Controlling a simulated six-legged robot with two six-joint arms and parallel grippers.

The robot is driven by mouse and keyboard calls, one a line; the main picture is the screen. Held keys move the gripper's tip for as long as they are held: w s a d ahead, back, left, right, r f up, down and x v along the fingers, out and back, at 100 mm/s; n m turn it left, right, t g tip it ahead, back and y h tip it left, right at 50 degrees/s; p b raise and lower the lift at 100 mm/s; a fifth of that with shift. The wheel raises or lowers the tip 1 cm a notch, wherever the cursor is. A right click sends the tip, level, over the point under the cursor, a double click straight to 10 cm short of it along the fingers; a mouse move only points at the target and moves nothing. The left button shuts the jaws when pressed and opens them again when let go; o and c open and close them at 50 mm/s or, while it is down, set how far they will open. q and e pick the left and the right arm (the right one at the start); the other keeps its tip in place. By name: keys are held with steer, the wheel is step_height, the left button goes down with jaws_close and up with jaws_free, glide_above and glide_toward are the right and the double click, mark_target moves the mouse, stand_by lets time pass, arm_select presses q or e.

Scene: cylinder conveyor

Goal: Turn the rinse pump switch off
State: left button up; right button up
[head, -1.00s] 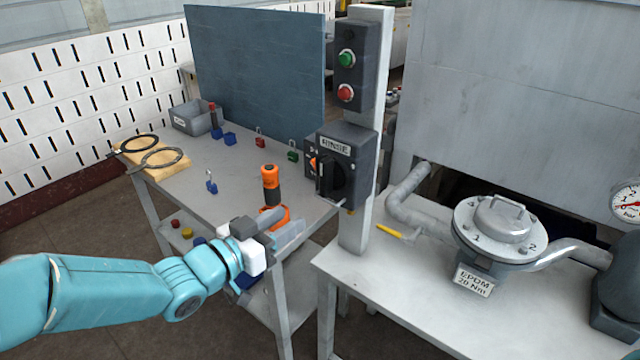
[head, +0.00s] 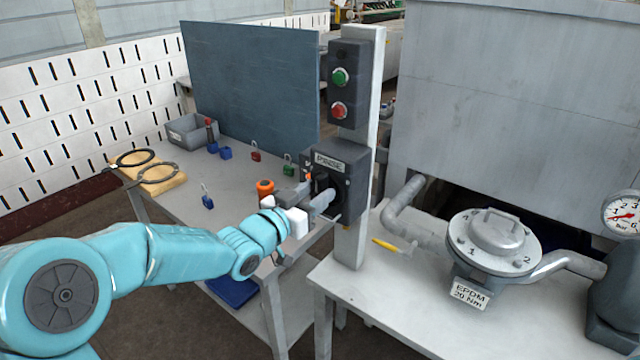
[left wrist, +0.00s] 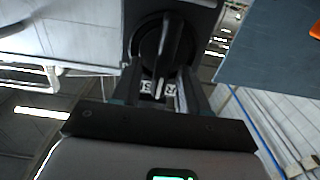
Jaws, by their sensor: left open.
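The rinse pump switch is a dark grey box (head: 350,170) with a white label, fixed to the light grey post. Its black rotary handle (head: 321,183) faces left and is partly hidden by my gripper. In the left wrist view the round black knob (left wrist: 160,45) has a raised grip bar. My left gripper (head: 318,197) is open at the front of the switch. In the left wrist view its two fingers (left wrist: 160,90) stand on either side of the lower end of the grip bar; I cannot tell whether they touch it. My right gripper is not in view.
A button box with a green button (head: 340,77) and a red button (head: 338,110) sits above the switch. A yellow pen-like object (head: 387,245) lies near the post. A lidded vessel (head: 492,240) stands right. Padlocks and an orange-topped tool (head: 265,188) are on the left table.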

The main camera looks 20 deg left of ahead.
arm_select(q)
steer(key=shift+x, duration=0.8)
steer(key=shift+w, duration=0.2)
jaws_close()
steer(key=shift+f+b, duration=0.15)
steer(key=shift+b, duration=0.35)
steer(key=m+b, duration=0.5)
steer(key=m, duration=0.1)
steer(key=m+b, duration=0.6)
steer(key=d+f+m+b, duration=0.1)
steer(key=m+b, duration=0.4)
steer(key=b, duration=0.1)
steer(key=shift+s+d+m, duration=0.1)
steer(key=shift+s+m, duration=0.15)
steer(key=shift+m, duration=0.15)
steer(key=shift+b, duration=0.3)
